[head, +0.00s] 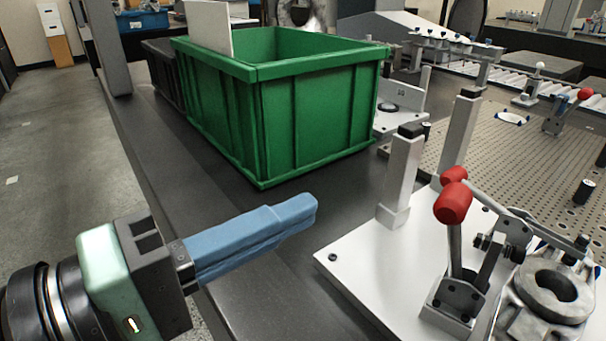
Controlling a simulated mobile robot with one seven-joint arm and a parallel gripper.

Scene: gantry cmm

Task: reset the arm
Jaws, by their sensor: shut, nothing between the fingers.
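My gripper (308,206) is in the lower left of the head view. Its blue fingers lie together with nothing between them. They point right and slightly up, above the dark table's near edge. The fingertips are in front of the green crate and left of the white fixture plate. They look apart from both, and nothing is seen touching them. The rest of my arm is cut off by the lower left corner.
A green crate (312,115) stands on the dark table (150,128). A white fixture plate (362,262) at right carries upright posts, a red-handled clamp (453,203) and a round metal part (550,290). A perforated plate (500,160) lies behind. Floor is open at left.

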